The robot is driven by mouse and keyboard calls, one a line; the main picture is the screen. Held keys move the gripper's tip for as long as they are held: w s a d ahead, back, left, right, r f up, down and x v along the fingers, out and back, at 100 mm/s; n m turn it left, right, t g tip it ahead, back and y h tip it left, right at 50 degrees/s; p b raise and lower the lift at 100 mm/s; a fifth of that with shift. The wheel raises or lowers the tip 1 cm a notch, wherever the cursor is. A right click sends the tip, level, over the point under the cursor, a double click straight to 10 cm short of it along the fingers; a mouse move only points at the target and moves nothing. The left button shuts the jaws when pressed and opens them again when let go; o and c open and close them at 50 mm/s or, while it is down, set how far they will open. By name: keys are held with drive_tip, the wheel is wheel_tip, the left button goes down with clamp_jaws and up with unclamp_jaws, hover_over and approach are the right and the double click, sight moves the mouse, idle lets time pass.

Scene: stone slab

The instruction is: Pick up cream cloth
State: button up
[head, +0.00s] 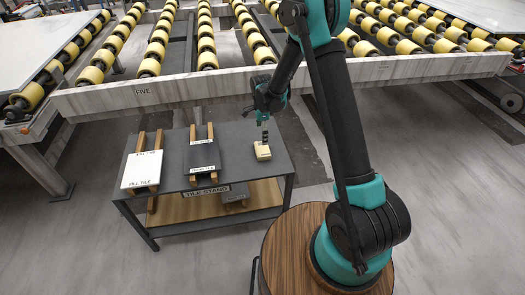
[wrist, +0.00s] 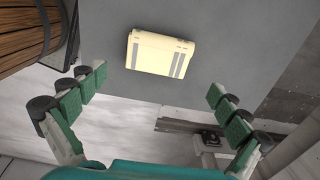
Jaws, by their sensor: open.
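The cream cloth (head: 262,151) is a small folded block lying on the right part of the dark grey table top (head: 240,146). In the wrist view the cloth (wrist: 158,53) shows two grey stripes and lies on the grey surface, ahead of and between my fingertips. My gripper (head: 264,128) hangs just above the cloth in the head view. In the wrist view my gripper (wrist: 158,80) has its green-padded fingers spread wide on both sides, with nothing between them. I cannot tell the exact gap between fingertips and cloth.
A white tile (head: 142,170) and a dark tile (head: 203,150) rest on wooden supports to the left on the same table. A lower wooden shelf (head: 175,211) is below. A roller conveyor with a beam (head: 160,94) stands behind the table.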

sight(262, 148)
wheel_tip(262, 148, down, 9)
drive_tip(key=shift+w+d+f, duration=0.1)
drive_tip(key=shift+d, duration=0.05)
idle(0.4)
drive_tip(key=c, duration=0.8)
wheel_tip(262, 148, up, 20)
drive_tip(key=shift+r, duration=0.1)
idle(0.4)
